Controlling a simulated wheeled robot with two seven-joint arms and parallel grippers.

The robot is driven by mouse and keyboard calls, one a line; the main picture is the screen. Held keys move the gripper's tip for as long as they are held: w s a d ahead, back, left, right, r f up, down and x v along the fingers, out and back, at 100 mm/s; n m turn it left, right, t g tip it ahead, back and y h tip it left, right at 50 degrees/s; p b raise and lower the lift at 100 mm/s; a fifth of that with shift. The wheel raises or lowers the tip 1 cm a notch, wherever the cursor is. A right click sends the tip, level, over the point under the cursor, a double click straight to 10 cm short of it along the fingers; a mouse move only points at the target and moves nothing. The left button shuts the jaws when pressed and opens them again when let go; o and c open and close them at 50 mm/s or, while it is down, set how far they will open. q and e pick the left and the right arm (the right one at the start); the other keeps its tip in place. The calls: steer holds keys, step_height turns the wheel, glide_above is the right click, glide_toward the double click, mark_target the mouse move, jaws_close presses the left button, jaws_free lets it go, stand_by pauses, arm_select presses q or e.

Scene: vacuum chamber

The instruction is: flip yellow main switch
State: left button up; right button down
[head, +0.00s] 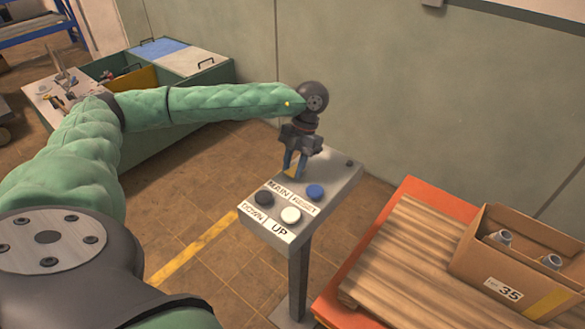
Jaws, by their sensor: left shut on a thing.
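The control panel (331,192) is a grey sloped box on a post. The yellow main switch (291,173) sits at its upper left, above the MAIN label (279,188), and is mostly hidden by my fingers. My left gripper (294,168) reaches down from above and is shut on the yellow switch. A blue button (315,192) is by the RESET label. A black button (264,198) is by DOWN and a white button (291,215) is by UP. My right gripper is not in view.
An orange platform (421,190) with a wooden pallet (408,246) stands right of the panel. It bears a cardboard box (478,262) with grey parts. A green bin unit (207,92) and a workbench stand at the back left. A green wall is behind the panel.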

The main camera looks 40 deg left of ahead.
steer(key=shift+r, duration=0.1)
arm_select(q)
steer(key=o, duration=1)
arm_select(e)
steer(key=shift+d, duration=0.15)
arm_select(q)
steer(key=shift+w+r, duration=0.1)
steer(key=shift+w+r, duration=0.1)
steer(key=shift+r, duration=0.05)
steer(key=b+v, duration=0.3)
steer(key=v, duration=0.3)
steer(key=shift+w, duration=0.1)
steer(key=shift+w+r, duration=0.2)
steer(key=shift+r, duration=0.4)
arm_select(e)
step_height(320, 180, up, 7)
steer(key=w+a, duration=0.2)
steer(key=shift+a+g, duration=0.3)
arm_select(q)
steer(key=shift+f, duration=0.1)
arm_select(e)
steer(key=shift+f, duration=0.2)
